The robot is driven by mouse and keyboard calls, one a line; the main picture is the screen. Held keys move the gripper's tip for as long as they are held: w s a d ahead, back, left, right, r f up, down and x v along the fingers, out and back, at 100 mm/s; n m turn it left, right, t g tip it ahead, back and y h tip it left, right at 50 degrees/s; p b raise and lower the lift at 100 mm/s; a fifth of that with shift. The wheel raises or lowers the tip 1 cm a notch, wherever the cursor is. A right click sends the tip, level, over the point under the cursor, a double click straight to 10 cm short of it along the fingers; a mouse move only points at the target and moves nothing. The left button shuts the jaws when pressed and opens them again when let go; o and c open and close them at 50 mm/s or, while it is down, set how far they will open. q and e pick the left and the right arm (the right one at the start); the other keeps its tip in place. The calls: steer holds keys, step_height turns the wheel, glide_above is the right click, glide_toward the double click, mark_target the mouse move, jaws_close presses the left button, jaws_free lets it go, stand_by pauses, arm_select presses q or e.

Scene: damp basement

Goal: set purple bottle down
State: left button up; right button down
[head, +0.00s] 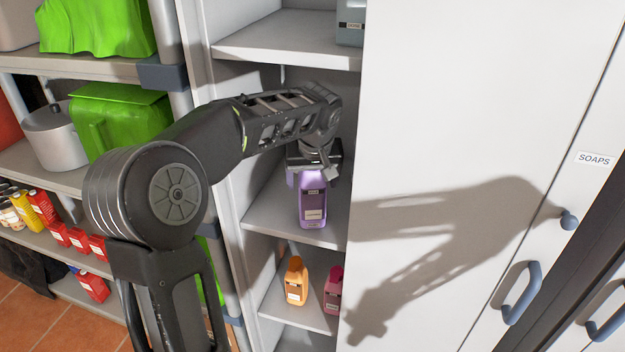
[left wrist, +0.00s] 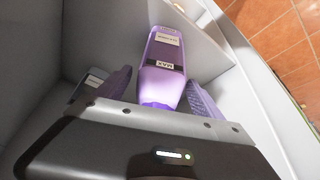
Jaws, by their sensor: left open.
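The purple bottle (head: 312,203) stands upright on the middle shelf (head: 270,215) of the open cabinet in the head view. My left gripper (head: 313,172) reaches in from the left and is at the top of the bottle. In the left wrist view the bottle (left wrist: 163,68) shows between the two fingers of my left gripper (left wrist: 163,92), with a gap visible on each side. The gripper is open around the bottle. The bottle's top is partly hidden by the gripper. My right gripper is not in view.
An orange bottle (head: 296,282) and a pink bottle (head: 333,290) stand on the shelf below. A white door labelled SOAPS (head: 480,130) closes off the right. A rack with a green container (head: 120,120), a pot (head: 55,135) and red boxes (head: 75,238) stands at the left.

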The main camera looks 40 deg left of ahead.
arm_select(q)
steer(key=v, duration=1.2)
steer(key=shift+b, duration=0.45)
steer(key=shift+f, duration=0.1)
stand_by(1.0)
